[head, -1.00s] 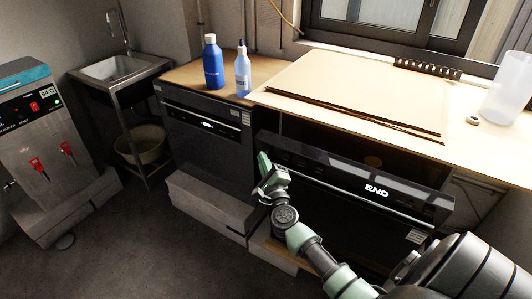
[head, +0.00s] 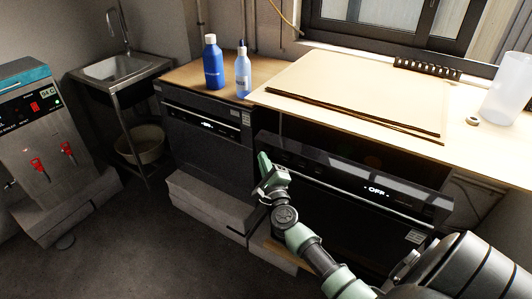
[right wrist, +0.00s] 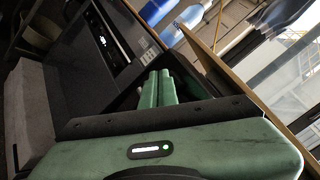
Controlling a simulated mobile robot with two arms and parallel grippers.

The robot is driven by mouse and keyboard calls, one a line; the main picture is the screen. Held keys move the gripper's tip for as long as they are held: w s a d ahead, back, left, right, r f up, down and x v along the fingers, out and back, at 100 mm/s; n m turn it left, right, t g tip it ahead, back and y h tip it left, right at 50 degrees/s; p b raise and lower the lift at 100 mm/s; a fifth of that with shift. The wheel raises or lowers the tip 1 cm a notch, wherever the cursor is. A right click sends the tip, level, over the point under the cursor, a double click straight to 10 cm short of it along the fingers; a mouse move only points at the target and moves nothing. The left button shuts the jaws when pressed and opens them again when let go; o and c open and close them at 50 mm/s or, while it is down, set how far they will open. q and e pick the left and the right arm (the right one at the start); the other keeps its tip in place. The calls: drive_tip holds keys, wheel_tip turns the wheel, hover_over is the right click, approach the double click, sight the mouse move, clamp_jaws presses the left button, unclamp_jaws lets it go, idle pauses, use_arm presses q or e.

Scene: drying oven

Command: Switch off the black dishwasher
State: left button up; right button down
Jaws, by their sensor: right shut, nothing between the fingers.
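The black dishwasher (head: 352,225) stands under the counter at the right in the head view. Its glossy control panel (head: 330,182) reads "OFF" on the display (head: 377,191). A dark gap shows between the panel's top and the counter. My right gripper (head: 264,163) is shut and empty, its fingertips at the left end of this panel. Whether they touch it I cannot tell. The right wrist view shows the shut green fingers (right wrist: 157,88) pointing past the panel area. My left gripper is not in view.
A second dark dishwasher (head: 210,150) with a small lit display stands to the left. Blue bottles (head: 213,65) stand on the counter above it. Cardboard sheets (head: 355,92) lie on the right counter. A sink (head: 118,68) and a grey machine (head: 38,140) are farther left.

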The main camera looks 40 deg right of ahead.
drive_tip(key=s+a+f, duration=0.1)
drive_tip(key=s+a, duration=0.1)
drive_tip(key=a, duration=0.3)
drive_tip(key=shift+s+a, duration=0.15)
drive_tip(key=shift+a, duration=0.1)
idle(0.3)
drive_tip(key=shift+f, duration=0.1)
